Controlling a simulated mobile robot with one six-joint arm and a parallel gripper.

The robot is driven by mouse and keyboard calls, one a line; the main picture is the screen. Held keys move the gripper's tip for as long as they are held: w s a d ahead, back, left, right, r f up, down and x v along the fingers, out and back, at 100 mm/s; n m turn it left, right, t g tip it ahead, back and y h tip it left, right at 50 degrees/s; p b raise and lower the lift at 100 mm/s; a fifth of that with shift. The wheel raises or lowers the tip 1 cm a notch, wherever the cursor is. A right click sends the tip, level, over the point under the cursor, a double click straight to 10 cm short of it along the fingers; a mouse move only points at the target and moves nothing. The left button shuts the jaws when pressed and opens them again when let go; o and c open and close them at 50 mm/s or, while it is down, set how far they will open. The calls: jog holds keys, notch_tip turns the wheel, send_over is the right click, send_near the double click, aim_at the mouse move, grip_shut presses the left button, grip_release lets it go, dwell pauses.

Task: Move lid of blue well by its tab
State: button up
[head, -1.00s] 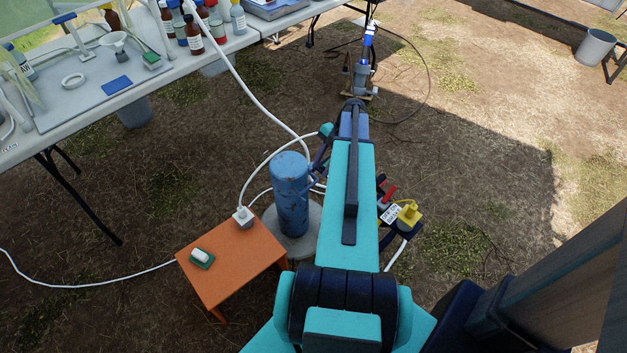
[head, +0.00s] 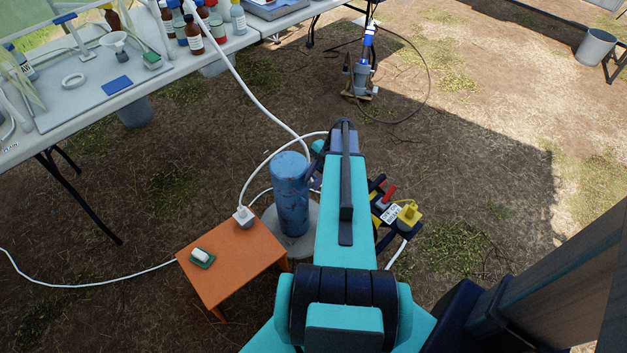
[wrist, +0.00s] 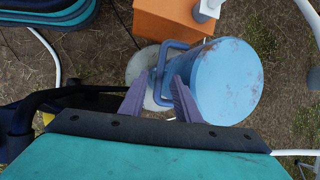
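The blue well (head: 291,205) stands upright on a round pale base, left of my arm in the head view. Its round, rust-flecked lid (wrist: 230,80) fills the upper right of the wrist view and sits on the well. A blue bar-like tab (wrist: 160,72) sticks out from the lid's side towards the left. My gripper (wrist: 160,78) has its two purple fingers apart, one on each side of the tab's outer bar. Contact with the bar cannot be told. In the head view my arm hides most of the gripper and tab.
An orange stool (head: 232,262) with a white-and-green item (head: 202,257) and a white plug (head: 243,216) stands close left of the well. White cables curve around it. A power strip with a yellow plug (head: 409,213) lies right. A bottle-laden table (head: 60,135) is upper left.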

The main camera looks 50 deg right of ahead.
grip_shut()
jog(key=shift+a, duration=0.2)
jog(key=shift+d+r, duration=0.15)
